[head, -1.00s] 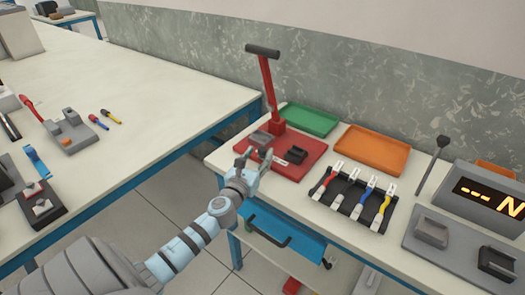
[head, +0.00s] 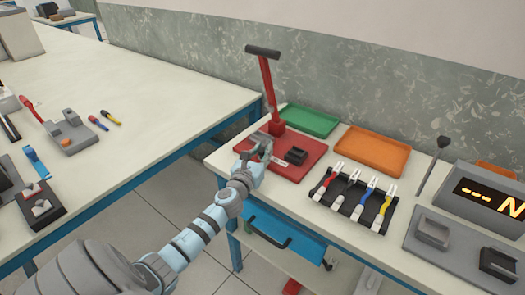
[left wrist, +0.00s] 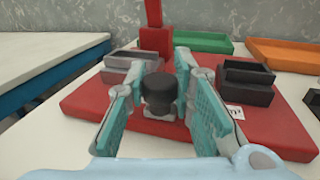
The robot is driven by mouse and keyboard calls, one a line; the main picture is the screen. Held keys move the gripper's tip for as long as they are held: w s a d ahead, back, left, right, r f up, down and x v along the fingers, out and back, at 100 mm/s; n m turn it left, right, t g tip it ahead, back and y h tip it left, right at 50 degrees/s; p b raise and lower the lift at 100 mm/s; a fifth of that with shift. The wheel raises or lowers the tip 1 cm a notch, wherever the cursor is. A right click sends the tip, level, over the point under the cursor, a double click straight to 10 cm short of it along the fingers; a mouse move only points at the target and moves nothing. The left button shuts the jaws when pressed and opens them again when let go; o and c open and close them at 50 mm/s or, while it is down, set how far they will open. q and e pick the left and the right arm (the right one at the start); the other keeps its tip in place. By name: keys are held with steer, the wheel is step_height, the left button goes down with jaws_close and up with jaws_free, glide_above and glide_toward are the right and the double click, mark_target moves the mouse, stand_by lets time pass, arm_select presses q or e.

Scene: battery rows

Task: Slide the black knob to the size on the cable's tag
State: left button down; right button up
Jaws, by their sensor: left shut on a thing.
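The black knob (left wrist: 159,90) stands upright on a small pale block on the red base plate (left wrist: 80,105) of the red-handled tool. My left gripper (head: 258,148) is at the front of this plate, with its teal-padded fingers (left wrist: 160,98) closed around the knob from both sides. In the head view the fingers hide the knob. A white marked strip (head: 280,161) lies on the plate to the right of the fingers; its marks are too small to read. Cables (head: 361,203) with white ends lie in a black rack (head: 346,205); I cannot read any tag.
A grey block (left wrist: 133,62) and a dark block (left wrist: 246,80) stand on the plate on either side of the knob. The red lever (head: 268,85) rises behind. Green (head: 311,121) and orange (head: 373,150) trays and a display box (head: 490,195) share the bench.

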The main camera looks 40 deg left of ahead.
mark_target(270, 165)
arm_select(q)
steer(key=d+p, duration=0.1)
steer(key=d, duration=0.2)
steer(key=shift+d, duration=0.2)
steer(key=shift+a+f, duration=0.1)
steer(key=c, duration=1.8)
jaws_free()
steer(key=o, duration=0.5)
steer(key=shift+d, duration=0.2)
steer(key=shift+c, duration=0.2)
steer(key=shift+a, duration=0.1)
steer(key=shift+s, duration=0.3)
steer(key=v, duration=1.1)
steer(key=shift+d, duration=0.25)
steer(key=shift+s, duration=0.15)
